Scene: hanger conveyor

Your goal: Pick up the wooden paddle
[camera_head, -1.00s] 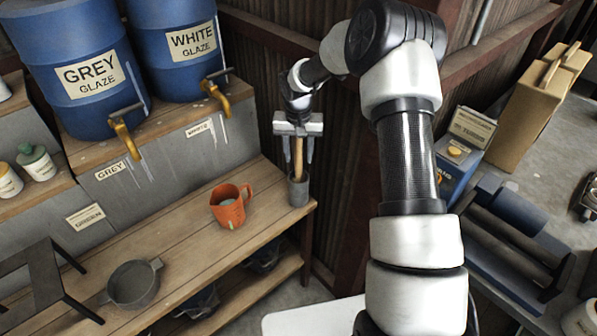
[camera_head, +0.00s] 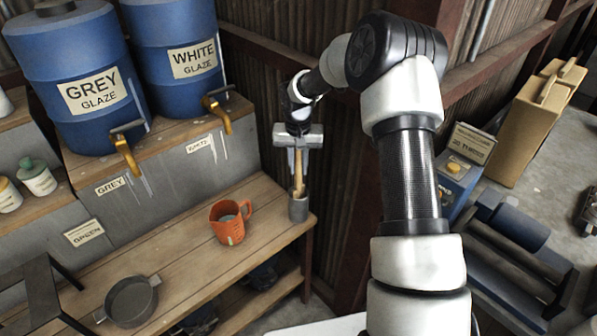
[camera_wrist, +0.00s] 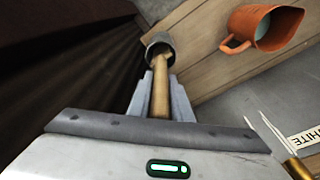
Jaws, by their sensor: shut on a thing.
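The wooden paddle (camera_head: 298,185) shows as a light wooden shaft, upright, with its lower end inside a grey cylindrical cup (camera_head: 299,210) at the right end of the wooden bench. My gripper (camera_head: 298,166) points down above the cup and is shut on the paddle's upper part. In the wrist view the paddle (camera_wrist: 160,82) runs between the two grey fingers into the cup (camera_wrist: 158,44). The paddle's lower end is hidden inside the cup.
An orange mug (camera_head: 230,222) and a grey two-handled pan (camera_head: 131,301) stand on the bench (camera_head: 185,255). Blue glaze barrels (camera_head: 85,95) with brass taps stand behind on a raised shelf. A corrugated wall (camera_head: 345,190) is close to the right of the cup.

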